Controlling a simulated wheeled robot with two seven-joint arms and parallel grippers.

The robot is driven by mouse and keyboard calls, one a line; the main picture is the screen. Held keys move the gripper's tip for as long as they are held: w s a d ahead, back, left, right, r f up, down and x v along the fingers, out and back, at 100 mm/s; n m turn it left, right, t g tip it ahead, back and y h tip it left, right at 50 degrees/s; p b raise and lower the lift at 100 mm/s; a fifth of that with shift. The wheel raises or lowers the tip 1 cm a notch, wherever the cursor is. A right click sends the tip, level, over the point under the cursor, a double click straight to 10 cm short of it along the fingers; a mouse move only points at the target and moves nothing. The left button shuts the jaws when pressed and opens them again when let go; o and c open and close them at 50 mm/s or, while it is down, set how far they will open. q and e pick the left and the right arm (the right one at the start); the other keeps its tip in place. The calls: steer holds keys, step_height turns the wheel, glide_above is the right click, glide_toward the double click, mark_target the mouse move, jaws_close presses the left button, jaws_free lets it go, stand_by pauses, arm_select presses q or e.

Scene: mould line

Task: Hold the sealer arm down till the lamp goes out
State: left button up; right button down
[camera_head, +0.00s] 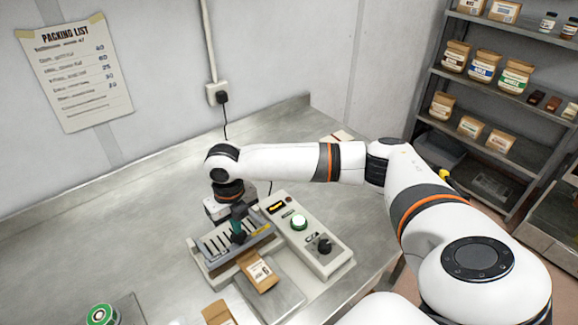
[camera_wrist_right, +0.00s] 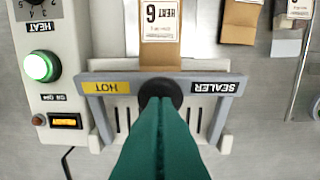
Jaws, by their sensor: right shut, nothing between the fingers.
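The sealer (camera_head: 225,254) stands on the steel bench with its grey arm (camera_wrist_right: 212,88) lying low across it, marked HOT and SEALER. A brown pouch (camera_head: 257,272) has its end at the sealer arm; it also shows in the wrist view (camera_wrist_right: 160,45). The round lamp (camera_head: 299,222) on the control box glows green; it is lit in the wrist view too (camera_wrist_right: 41,67). My right gripper (camera_head: 238,230) is shut and empty, its green fingertips over the arm's black knob (camera_wrist_right: 160,90). Whether they press it I cannot tell. My left gripper is out of view.
The control box (camera_head: 335,262) with a dial and lit switch stands right beside the sealer. More pouches (camera_head: 218,312) and a green-topped roll (camera_head: 102,315) are at the front. A stocked shelf (camera_head: 480,85) stands right. The bench's left side is clear.

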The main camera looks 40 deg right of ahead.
steer(key=shift+r+p, duration=2.25)
steer(key=shift+r, duration=0.05)
step_height(320, 180, up, 2)
steer(key=shift+r+p, duration=0.15)
steer(key=shift+p, duration=0.4)
